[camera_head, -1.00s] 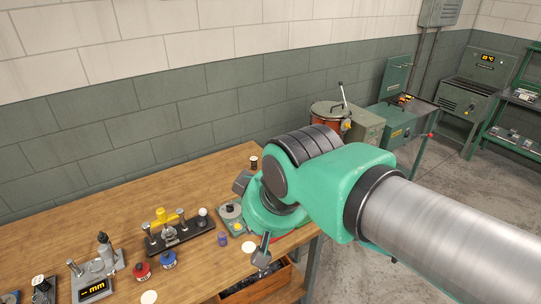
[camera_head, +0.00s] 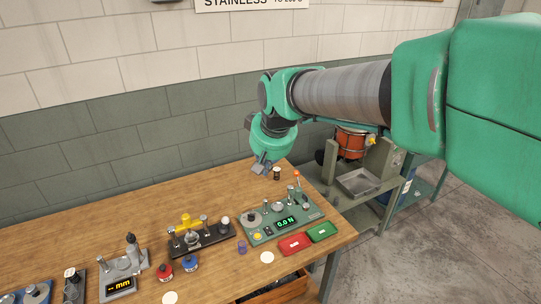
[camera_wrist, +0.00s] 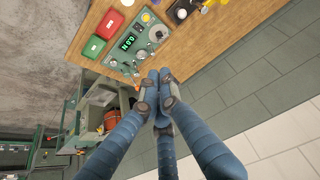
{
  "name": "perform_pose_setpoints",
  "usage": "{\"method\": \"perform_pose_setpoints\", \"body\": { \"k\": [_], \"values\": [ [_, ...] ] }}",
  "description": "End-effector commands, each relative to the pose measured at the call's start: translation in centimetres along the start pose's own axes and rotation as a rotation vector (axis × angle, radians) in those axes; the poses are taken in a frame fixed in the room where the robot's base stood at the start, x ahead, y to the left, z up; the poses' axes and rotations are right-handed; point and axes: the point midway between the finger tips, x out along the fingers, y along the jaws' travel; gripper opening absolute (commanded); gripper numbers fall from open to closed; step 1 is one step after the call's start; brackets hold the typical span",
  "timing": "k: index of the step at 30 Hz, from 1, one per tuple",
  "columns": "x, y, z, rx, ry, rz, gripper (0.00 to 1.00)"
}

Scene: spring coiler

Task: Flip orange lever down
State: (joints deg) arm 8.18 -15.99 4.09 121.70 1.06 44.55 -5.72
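The orange lever is the upright metal lever with an orange ball knob (camera_head: 297,174) at the back right of the green spring tester (camera_head: 262,238). The tester's display reads 0.0 N.
A red tray (camera_head: 296,244) and a green tray (camera_head: 322,231) lie in front of the tester. A black fixture with a yellow part (camera_head: 186,222) is to the left. The wall is close behind the bench.

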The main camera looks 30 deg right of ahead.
Motion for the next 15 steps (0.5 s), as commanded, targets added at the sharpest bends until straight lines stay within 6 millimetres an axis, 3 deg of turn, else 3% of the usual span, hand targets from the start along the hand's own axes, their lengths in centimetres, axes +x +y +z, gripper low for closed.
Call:
{"method": "perform_pose_setpoints", "body": {
  "k": [15],
  "values": [
    [5.8,5.1,-9.3,0.023,-0.026,0.021,0.0]
  ]
}}
